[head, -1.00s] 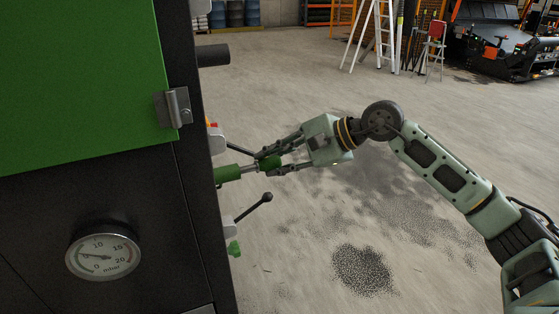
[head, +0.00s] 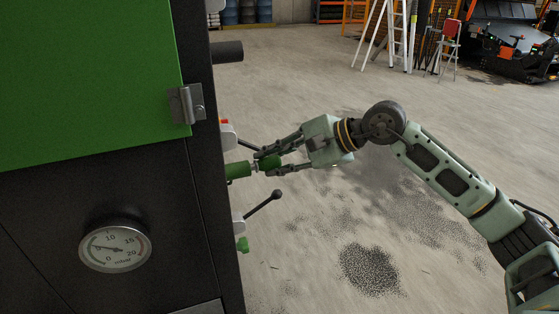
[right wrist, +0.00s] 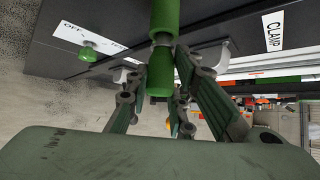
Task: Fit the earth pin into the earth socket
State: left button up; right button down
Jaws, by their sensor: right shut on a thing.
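The earth pin (head: 271,162) has a green grip and a metal shank. My right gripper (head: 267,163) is shut on its green grip, beside the machine's right side. The green earth socket (head: 239,171) sticks out from that side, in line with the pin. Only a short length of metal (head: 255,167) shows between the two green parts. In the right wrist view the pin (right wrist: 159,78) sits straight below the socket (right wrist: 165,14), with a short metal collar between them. How deep the tip sits inside is hidden. My left gripper is not in view.
A lever with a black knob (head: 277,195) sticks out below the socket, and another lever (head: 248,146) lies just above. A green knob (head: 242,244) sits lower on the machine. A black pipe (head: 228,52) juts out above.

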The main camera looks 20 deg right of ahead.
jog(key=shift+a, duration=0.65)
jog(key=c, duration=1.7)
grip_release()
jog(key=shift+c, duration=0.2)
jog(key=shift+o, duration=1.4)
jog(key=shift+a, duration=0.15)
jog(key=shift+s+d+r, duration=0.1)
jog(key=shift+d+r, duration=0.05)
jog(key=shift+d, duration=0.15)
jog(key=v, duration=1.1)
jog(key=shift+s, duration=0.2)
jog(key=shift+d+r, duration=0.1)
